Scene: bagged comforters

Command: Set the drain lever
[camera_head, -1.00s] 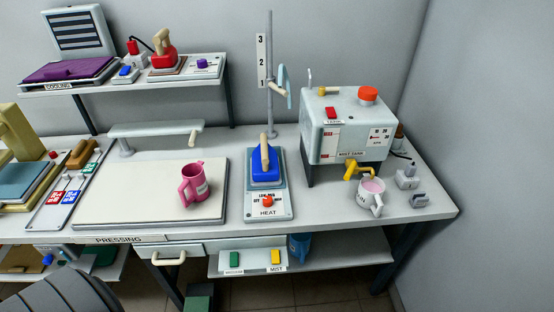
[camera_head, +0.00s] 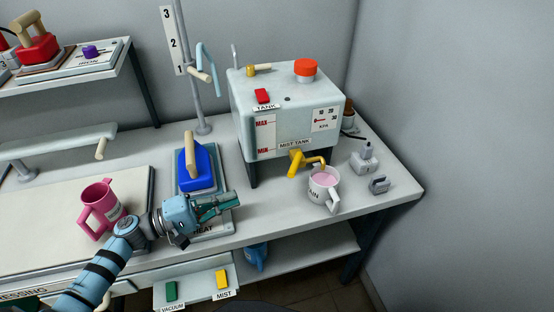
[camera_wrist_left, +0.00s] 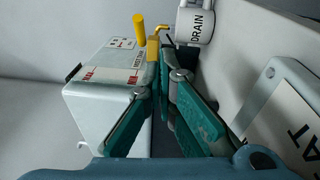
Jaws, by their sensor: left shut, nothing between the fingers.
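The yellow drain lever (camera_head: 294,165) hangs slanting down at the front of the pale mist tank (camera_head: 285,115), beside its yellow spout (camera_head: 315,161). In the left wrist view the lever (camera_wrist_left: 139,28) is a yellow bar near the top, past the fingertips. A white mug marked DRAIN (camera_head: 323,191) with pink liquid stands under the spout; part of it shows in the wrist view (camera_wrist_left: 195,24). My left gripper (camera_head: 232,199) is shut and empty, above the heat plate's front, left of the lever and apart from it. My right gripper is not in view.
A blue iron (camera_head: 197,166) stands on the heat plate just behind my left gripper. A pink mug (camera_head: 99,208) stands on the pressing board at left. Small grey fittings (camera_head: 364,159) lie right of the DRAIN mug. The bench between gripper and mug is clear.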

